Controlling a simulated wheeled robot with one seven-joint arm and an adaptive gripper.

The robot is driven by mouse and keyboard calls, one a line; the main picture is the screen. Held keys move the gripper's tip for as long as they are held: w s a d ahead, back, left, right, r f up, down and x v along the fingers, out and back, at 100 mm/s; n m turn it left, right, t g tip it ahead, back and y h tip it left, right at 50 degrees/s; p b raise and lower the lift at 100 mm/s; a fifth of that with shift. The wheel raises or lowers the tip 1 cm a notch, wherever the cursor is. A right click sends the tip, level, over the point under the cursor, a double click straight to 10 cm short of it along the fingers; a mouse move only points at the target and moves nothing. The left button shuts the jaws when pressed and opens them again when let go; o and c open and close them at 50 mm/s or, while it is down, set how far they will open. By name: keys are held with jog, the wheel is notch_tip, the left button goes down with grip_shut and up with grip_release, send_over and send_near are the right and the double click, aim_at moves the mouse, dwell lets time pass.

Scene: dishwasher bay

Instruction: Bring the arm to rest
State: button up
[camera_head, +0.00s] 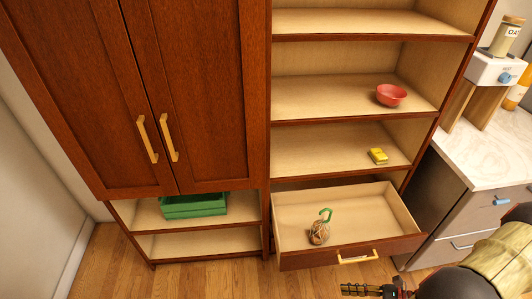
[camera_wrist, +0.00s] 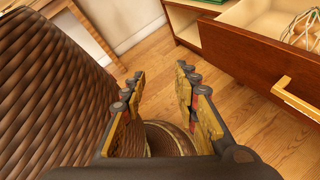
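My gripper (camera_head: 372,290) shows at the bottom right edge of the head view, in front of the open drawer (camera_head: 292,262) and a little below its handle. In the wrist view my gripper (camera_wrist: 160,82) has its two fingers spread well apart. Nothing is held between the fingertips, with wooden floor behind them. A rounded brown thing (camera_wrist: 168,138) shows lower down between the fingers; I cannot tell what it is. My forearm enters the head view from the bottom right corner.
The drawer holds a wire-like round item (camera_head: 319,232) with a green hook. Shelves hold a red bowl (camera_head: 391,95), a yellow item (camera_head: 378,156) and a green crate (camera_head: 194,205). A counter (camera_head: 490,150) stands right. A brown woven surface (camera_wrist: 50,90) is close left of my gripper.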

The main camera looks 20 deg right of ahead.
jog(key=w+a+r+n+g+h, duration=0.15)
jog(key=r+n+g+h, duration=0.25)
jog(key=r+n, duration=0.65)
jog(key=w+a+r+n+g+h, duration=0.1)
jog(key=w+r+n+g+h, duration=0.3)
jog(key=r+n, duration=0.65)
jog(key=w+a+r+n+t+h, duration=0.2)
jog(key=a+r+n+t, duration=0.3)
jog(key=a+r, duration=1.2)
notch_tip(320, 180, up, 3)
jog(key=n+h, duration=0.1)
jog(key=n, duration=0.2)
jog(key=shift+t, duration=0.3)
